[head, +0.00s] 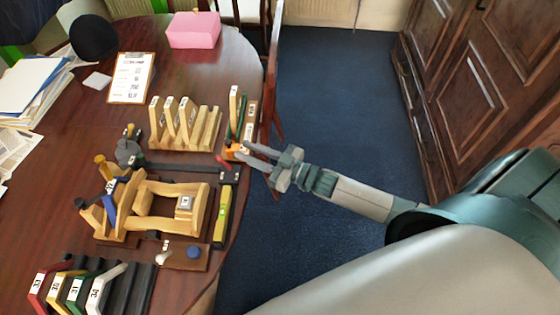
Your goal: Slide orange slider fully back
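The orange slider (232,150) is a small orange piece near the right edge of the round wooden table, at the foot of a narrow upright wooden rack. My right gripper (243,151) comes in from the right with its fingers pointing left at the slider. The fingers are apart, with a visible gap between them, and their tips are right beside the slider. I cannot tell whether they touch it. The fingers partly hide the slider's right side and the track around it. My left gripper is not in view.
A red-handled lever (223,162) and a dark rail (190,170) lie just left of the fingertips. A slotted wooden rack (185,128), a wooden saddle frame (165,205), a yellow level (222,217) and colored numbered brackets (75,290) crowd the table. Open blue floor (320,110) lies right.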

